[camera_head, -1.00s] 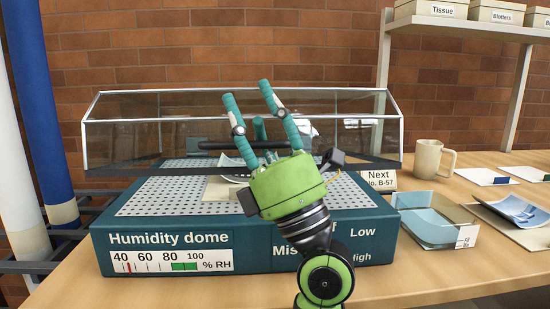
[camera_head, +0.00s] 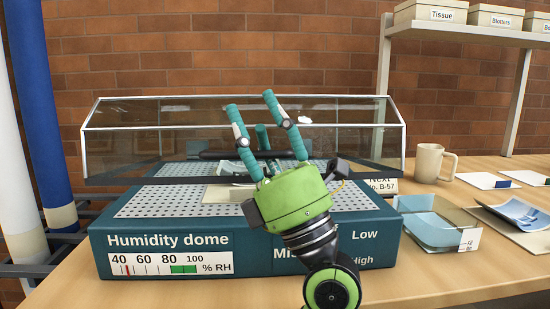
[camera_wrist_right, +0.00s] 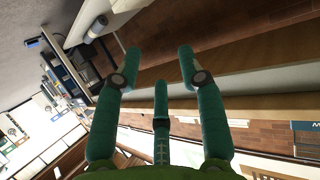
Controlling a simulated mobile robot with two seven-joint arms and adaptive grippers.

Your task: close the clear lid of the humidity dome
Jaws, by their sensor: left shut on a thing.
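The humidity dome (camera_head: 288,258) is a dark teal base on the table with a perforated tray top. Its clear lid (camera_head: 150,135), with a pale frame and dark lower edge, is tilted partly open, with a gap above the tray. My left gripper (camera_head: 252,115) is in front of the lid, shut on its dark handle bar (camera_head: 217,154); the fingers hide part of the bar and the exact contact. A pale sheet (camera_head: 222,194) lies on the tray, partly hidden. My right gripper (camera_wrist_right: 155,65) is open and empty in the right wrist view, away from the dome.
A clear blue tray (camera_head: 432,229), a beige mug (camera_head: 428,162) and a blue sheet on a board (camera_head: 518,212) stand to the right. A shelf with boxes (camera_head: 437,12) is at the back right. Blue and white rolls (camera_head: 38,120) stand at the left.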

